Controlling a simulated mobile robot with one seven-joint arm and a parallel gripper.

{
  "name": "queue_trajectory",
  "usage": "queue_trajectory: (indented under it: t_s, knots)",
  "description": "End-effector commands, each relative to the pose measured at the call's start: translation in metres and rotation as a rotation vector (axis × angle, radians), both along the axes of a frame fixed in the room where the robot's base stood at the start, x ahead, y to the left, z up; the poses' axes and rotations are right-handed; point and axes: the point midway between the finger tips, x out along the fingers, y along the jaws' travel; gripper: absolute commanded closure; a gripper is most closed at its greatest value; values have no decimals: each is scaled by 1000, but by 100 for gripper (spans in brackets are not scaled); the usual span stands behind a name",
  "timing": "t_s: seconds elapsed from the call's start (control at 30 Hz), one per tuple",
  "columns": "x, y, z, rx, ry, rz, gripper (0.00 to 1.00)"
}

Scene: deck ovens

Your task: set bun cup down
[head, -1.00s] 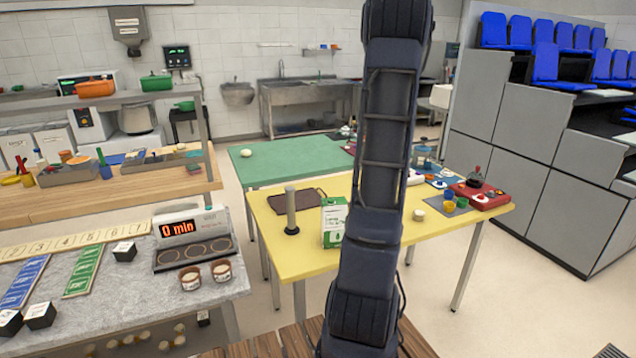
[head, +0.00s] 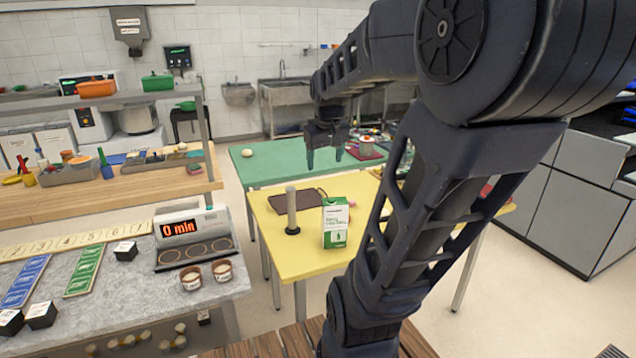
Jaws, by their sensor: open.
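Two small brown cups with pale contents and white labels, the left cup (head: 191,278) and the right cup (head: 222,271), stand upright side by side on the grey counter (head: 130,325). The labels are too small to read, so I cannot tell which is the bun cup. They are just in front of a device (head: 180,229) reading "0 min", whose dark base has round pads with nothing on them. My gripper (head: 325,158) is open, fingers pointing down, with nothing seen between them. It appears above the tables, well apart from the cups.
A yellow table (head: 290,258) holds a grey post (head: 292,208), a green-and-white carton (head: 335,222) and a dark board (head: 300,198). A green table (head: 265,170) is behind. Colored strips and black cubes lie on the counter. My arm hides the yellow table's right part.

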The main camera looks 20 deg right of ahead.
Motion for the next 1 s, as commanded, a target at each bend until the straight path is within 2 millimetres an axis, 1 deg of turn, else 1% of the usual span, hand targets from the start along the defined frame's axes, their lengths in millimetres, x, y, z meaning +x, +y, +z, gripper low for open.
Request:
queue_trajectory:
  t_s: [0.03,0.2,0.3,0.4,0.57,0.9,0.93,1.0]
  knots:
    - [-14,12,0,8,-17,1,31]
    - [-55,39,-6,45,-57,-15,31]
    - [-75,50,-11,66,-75,-22,31]
    - [-88,57,-15,82,-86,-29,31]
    - [-98,62,-19,95,-93,-34,31]
    - [-98,62,-19,96,-94,-35,31]
    - [-98,62,-19,96,-94,-35,29]
    - [-97,62,-19,96,-93,-38,15]
